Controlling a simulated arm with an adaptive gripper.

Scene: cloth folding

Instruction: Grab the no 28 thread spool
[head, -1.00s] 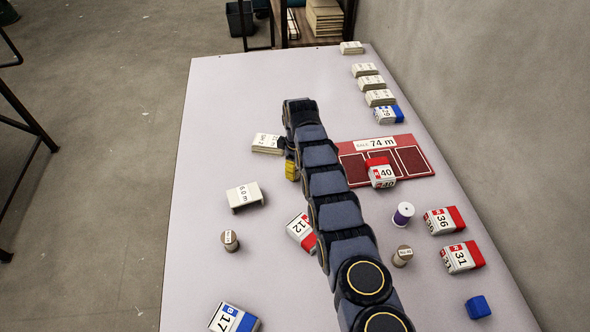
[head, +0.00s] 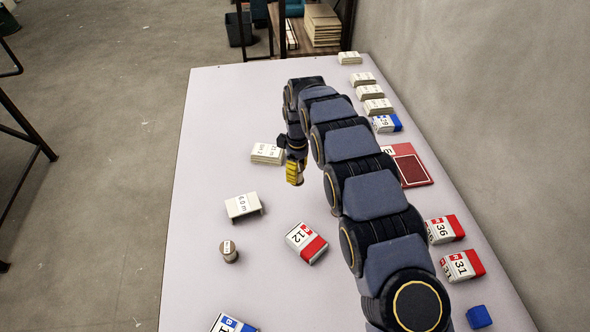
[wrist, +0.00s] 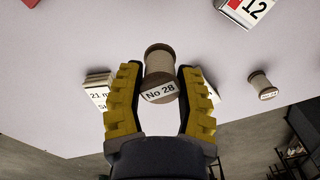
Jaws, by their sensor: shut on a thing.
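In the head view my gripper (head: 295,173) is right of a stack of cream cards, and the spool cannot be made out there.
A cream card stack (head: 267,153), a 6.0 m block (head: 243,206), a brown spool (head: 229,252) and a red-white 12 pack (head: 306,243) lie on the pale table (head: 225,110). My arm partly covers a red board (head: 413,169). More packs line the right edge.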

